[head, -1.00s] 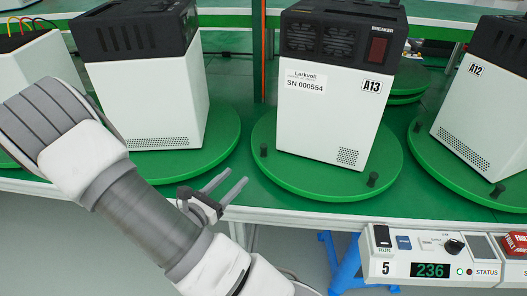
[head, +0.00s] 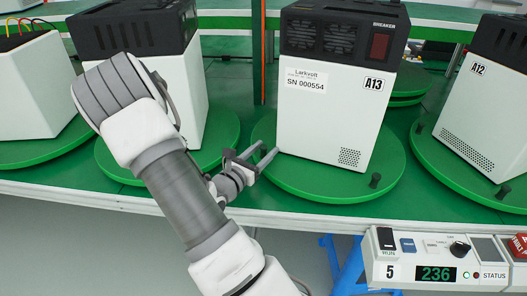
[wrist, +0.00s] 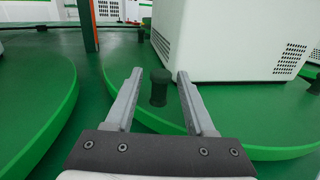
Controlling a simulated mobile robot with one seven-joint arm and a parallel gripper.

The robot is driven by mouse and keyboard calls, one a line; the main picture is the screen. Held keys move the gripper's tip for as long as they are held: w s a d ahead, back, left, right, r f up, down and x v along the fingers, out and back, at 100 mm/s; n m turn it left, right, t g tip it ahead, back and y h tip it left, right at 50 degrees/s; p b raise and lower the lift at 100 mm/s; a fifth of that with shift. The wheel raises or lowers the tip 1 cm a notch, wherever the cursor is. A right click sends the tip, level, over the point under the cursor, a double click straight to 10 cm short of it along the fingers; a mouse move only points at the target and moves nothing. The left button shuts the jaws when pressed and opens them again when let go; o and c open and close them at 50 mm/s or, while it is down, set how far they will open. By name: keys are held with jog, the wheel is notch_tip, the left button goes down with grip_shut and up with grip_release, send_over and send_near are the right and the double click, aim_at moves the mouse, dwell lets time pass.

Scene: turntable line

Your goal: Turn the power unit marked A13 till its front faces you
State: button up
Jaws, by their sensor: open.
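The power unit marked A13 (head: 330,118) is a white box with a black top, standing on a round green turntable (head: 330,186). A face with its label, fans and breaker shows toward the head view, turned slightly. My gripper (head: 262,156) is open at the turntable's left edge, low beside the unit's lower left corner. In the wrist view my gripper (wrist: 156,76) has its fingers on either side of a dark peg (wrist: 159,87) standing on the turntable, with gaps between. The unit (wrist: 240,40) is just beyond the right finger.
Neighbouring units stand on their own turntables, one marked A12 (head: 475,110) at right and another (head: 150,90) at left. A second peg (head: 375,181) stands at the turntable's front right. A control panel (head: 440,258) reading 236 is at the lower right.

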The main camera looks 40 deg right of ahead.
grip_shut()
dwell(1.4)
